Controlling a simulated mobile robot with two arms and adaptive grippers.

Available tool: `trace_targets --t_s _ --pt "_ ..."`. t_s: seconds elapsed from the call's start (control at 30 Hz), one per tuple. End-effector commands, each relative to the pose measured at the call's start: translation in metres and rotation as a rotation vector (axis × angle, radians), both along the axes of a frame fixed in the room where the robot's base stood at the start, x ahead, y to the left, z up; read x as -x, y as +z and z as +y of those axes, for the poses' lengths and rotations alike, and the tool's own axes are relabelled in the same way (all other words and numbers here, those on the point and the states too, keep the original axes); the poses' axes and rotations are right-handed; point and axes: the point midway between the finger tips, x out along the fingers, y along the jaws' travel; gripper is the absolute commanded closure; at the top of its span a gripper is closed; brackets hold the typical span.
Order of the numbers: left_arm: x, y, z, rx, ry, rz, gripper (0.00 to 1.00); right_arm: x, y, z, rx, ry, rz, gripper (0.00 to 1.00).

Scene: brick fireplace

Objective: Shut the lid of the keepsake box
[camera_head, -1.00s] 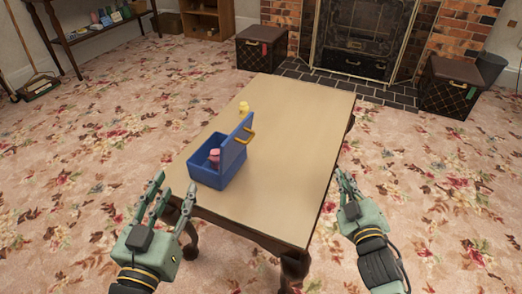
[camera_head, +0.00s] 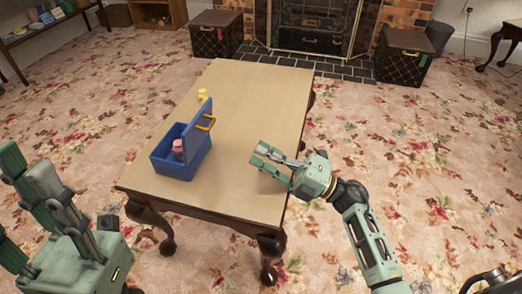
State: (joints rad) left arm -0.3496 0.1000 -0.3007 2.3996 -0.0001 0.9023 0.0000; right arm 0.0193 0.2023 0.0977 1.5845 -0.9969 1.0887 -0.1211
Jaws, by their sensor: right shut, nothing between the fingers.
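The blue keepsake box (camera_head: 174,163) stands on the near left part of the wooden table (camera_head: 240,105). My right gripper (camera_head: 268,161) is over the table's right part, to the right of the box and apart from the lid. It is shut and empty. My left gripper (camera_head: 35,195) is at the lower left, off the table, its fingers apart.
A small yellow object (camera_head: 202,96) stands on the table behind the box. The tabletop right of the lid is clear. Two dark chests, one at left (camera_head: 216,34) and one at right (camera_head: 404,56), flank the fireplace beyond the table.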

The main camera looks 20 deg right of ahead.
Motion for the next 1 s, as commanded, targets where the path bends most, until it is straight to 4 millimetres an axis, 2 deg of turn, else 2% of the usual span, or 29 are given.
trace_targets --t_s 0.3,0.5,0.7,1.0 --pt "0.000 -0.014 0.000 -0.001 0.000 0.002 0.60 -0.036 0.024 0.055 -0.005 0.001 -0.004 1.00" --pt "0.000 -0.021 0.000 -0.001 0.000 0.002 0.60 -0.052 0.034 0.077 -0.003 -0.001 -0.001 1.00" --pt "-0.001 -0.023 0.000 -0.001 0.000 0.003 0.60 -0.058 0.038 0.086 -0.002 -0.001 0.001 1.00" --pt "-0.001 -0.023 0.000 -0.001 0.000 0.003 0.60 -0.058 0.039 0.087 -0.002 -0.001 0.001 1.00"
